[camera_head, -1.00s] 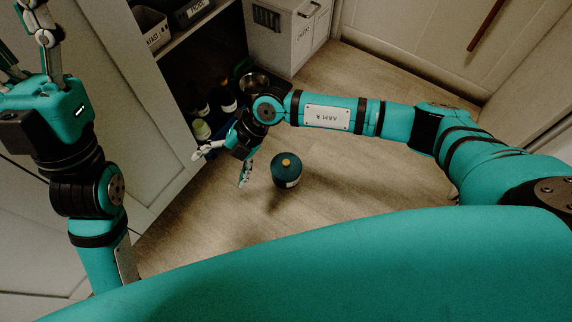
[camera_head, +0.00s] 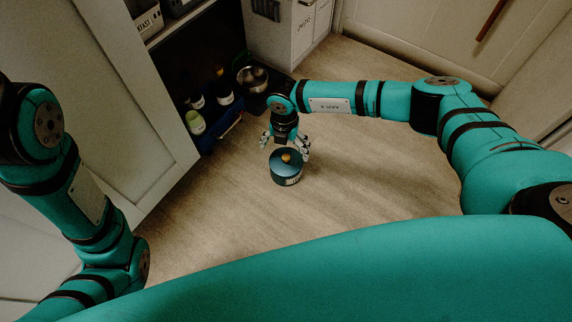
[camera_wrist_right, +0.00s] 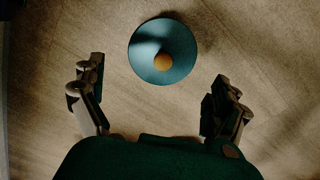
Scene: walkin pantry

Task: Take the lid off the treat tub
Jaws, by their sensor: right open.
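The treat tub (camera_head: 287,178) is a dark teal round tub with a pale label on its side, standing upright on the floor. Its teal lid (camera_head: 280,162) is on top, with an orange-brown round knob (camera_head: 286,157). In the right wrist view the lid (camera_wrist_right: 147,57) and knob (camera_wrist_right: 163,61) lie ahead, centred between the fingers and beyond their tips. My right gripper (camera_head: 285,146) is open and empty, at the tub's far side near the lid; in the wrist view its fingers (camera_wrist_right: 157,92) are spread wide. My left gripper is out of view; only my left arm shows.
Floor right of and in front of the tub is clear.

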